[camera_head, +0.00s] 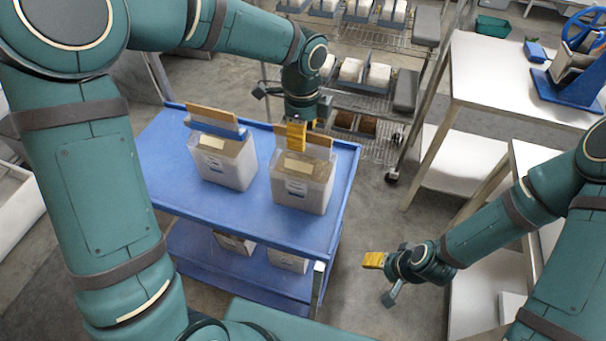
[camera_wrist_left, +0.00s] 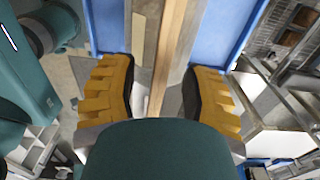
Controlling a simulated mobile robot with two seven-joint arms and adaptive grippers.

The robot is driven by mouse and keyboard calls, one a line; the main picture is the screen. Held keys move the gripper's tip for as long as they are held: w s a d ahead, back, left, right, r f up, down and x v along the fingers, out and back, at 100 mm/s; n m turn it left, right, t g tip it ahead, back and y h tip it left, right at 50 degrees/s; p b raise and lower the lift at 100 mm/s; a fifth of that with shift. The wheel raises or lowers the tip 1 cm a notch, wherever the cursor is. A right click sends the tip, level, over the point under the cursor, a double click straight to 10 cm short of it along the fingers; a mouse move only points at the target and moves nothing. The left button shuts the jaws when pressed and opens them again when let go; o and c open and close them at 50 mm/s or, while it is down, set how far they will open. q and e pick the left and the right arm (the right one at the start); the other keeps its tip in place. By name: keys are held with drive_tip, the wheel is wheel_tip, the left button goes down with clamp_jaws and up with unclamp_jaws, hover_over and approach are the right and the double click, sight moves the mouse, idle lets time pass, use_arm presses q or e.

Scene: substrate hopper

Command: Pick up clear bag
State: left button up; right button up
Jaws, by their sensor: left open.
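Two clear bags with pale labels stand upright on the blue cart's top shelf (camera_head: 170,150). The left clear bag (camera_head: 222,172) has a tan board and a blue strip along its top. The right clear bag (camera_head: 300,195) has a tan board behind its top edge. My left gripper (camera_head: 294,136) points down at the top of the right bag. In the left wrist view its yellow fingers (camera_wrist_left: 160,88) are open, one on each side of the bag's top strip (camera_wrist_left: 168,50), with gaps showing. My right gripper (camera_head: 374,260) hangs to the right of the cart, away from the bags; its finger gap is not clear.
More bags (camera_head: 287,261) sit on the cart's lower shelf. A wire rack (camera_head: 365,100) with several filled trays stands behind. A white table (camera_head: 500,85) at the right holds a blue device (camera_head: 575,75).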

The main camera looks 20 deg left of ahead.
sight(303, 153)
use_arm(q)
wheel_tip(303, 153, down, 3)
drive_tip(key=shift+f, duration=0.2)
clamp_jaws()
drive_tip(key=shift+r, duration=0.1)
